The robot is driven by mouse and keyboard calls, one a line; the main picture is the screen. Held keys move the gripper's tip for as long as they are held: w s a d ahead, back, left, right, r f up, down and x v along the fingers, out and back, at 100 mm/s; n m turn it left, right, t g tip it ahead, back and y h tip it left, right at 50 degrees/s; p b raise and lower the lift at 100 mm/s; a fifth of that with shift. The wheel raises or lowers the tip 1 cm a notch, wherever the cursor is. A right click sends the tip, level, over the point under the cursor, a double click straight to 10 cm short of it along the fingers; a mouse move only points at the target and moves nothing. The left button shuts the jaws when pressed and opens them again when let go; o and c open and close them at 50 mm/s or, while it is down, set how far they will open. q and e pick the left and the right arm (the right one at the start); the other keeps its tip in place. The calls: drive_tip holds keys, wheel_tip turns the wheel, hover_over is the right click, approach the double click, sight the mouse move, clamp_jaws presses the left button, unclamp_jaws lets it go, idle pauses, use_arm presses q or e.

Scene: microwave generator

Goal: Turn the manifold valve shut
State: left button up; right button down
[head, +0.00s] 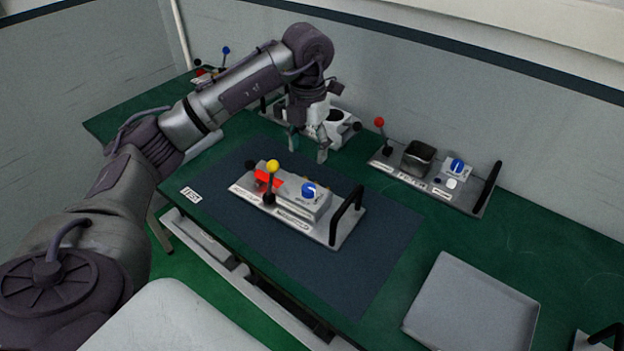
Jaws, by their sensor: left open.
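A grey metal unit (284,205) lies on the dark blue mat in the middle of the table. It has a lever with a yellow ball (272,167), a red part (268,180), a round blue knob (309,190) and a black bar handle (346,214). I cannot tell which control is the manifold valve. My left gripper (307,149) is open, pointing down behind and above this unit, apart from its controls. Nothing shows between its fingers. My right gripper is not in view.
A second unit (410,178) with a red-ball lever, dark cup and blue knob stands at the back right. Another unit (336,122) is partly hidden behind my left gripper. Small levers (225,52) stand at the far left corner. A grey tray (473,305) lies front right.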

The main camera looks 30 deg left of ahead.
use_arm(q)
drive_tip(key=p, duration=0.1)
hover_over(309, 187)
drive_tip(key=f, duration=0.5)
drive_tip(key=shift+s+f, duration=0.25)
drive_tip(key=shift+f, duration=0.1)
wheel_tip(309, 187, down, 5)
drive_tip(key=shift+w+f+p, duration=0.1)
drive_tip(key=shift+w+p, duration=0.05)
drive_tip(key=shift+p, duration=0.65)
drive_tip(key=shift+f, duration=0.45)
drive_tip(key=shift+c, duration=0.2)
clamp_jaws()
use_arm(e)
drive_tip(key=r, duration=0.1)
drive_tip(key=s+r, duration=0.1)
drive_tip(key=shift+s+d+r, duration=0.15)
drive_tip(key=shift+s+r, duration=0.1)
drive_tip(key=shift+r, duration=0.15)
